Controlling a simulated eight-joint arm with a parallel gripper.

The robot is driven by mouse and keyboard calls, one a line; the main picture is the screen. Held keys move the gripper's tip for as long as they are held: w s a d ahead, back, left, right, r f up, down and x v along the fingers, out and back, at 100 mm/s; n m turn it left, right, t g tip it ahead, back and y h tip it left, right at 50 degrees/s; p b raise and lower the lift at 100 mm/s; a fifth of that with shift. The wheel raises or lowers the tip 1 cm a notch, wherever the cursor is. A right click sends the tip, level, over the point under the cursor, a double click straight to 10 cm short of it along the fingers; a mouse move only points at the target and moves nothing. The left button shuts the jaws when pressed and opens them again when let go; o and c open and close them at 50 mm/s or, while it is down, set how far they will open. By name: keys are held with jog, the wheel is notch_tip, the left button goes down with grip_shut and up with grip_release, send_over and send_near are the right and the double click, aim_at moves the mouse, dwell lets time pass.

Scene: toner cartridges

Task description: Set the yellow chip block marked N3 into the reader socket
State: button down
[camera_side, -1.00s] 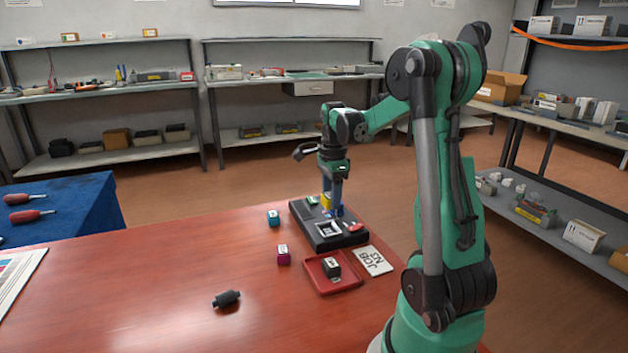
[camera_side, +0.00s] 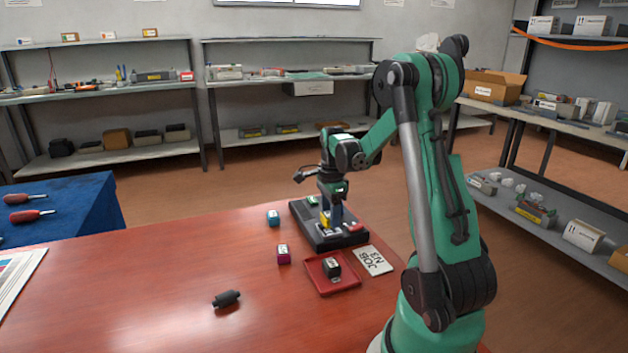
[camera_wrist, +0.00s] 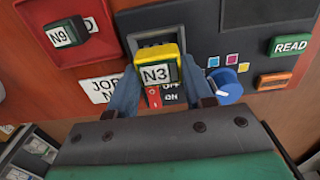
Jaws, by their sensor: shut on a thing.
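The yellow chip block (camera_wrist: 158,75) shows the mark N3 on a white label in the wrist view. My gripper (camera_wrist: 160,88) is shut on it, with one blue finger on each side. The block also shows in the side view (camera_side: 324,219), above the reader (camera_side: 312,236). In the wrist view the square reader socket (camera_wrist: 150,42) lies just beyond the block, partly hidden by it. A gap between block and socket cannot be measured from these views.
On the reader are a blue knob (camera_wrist: 226,82), a red switch (camera_wrist: 153,97) and a green READ button (camera_wrist: 290,45). A red tray (camera_side: 350,286) holds a black block marked N9 (camera_wrist: 66,32). A job card (camera_side: 373,261), magenta block (camera_side: 283,254), teal block (camera_side: 273,218) and black roller (camera_side: 227,299) lie nearby.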

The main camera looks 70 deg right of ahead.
jog(key=shift+f, duration=0.95)
dwell(1.5)
jog(key=shift+c, duration=1.3)
grip_release()
jog(key=shift+r, duration=2.4)
jog(key=w+a+r+n+t, duration=0.1)
jog(key=a+r+n+t, duration=0.1)
jog(key=a+n, duration=1.1)
jog(key=w+a+r+n+t, duration=0.2)
jog(key=a+n+t, duration=0.3)
jog(key=a+n, duration=0.8)
jog(key=shift+r+n, duration=0.5)
jog(key=shift+r, duration=0.3)
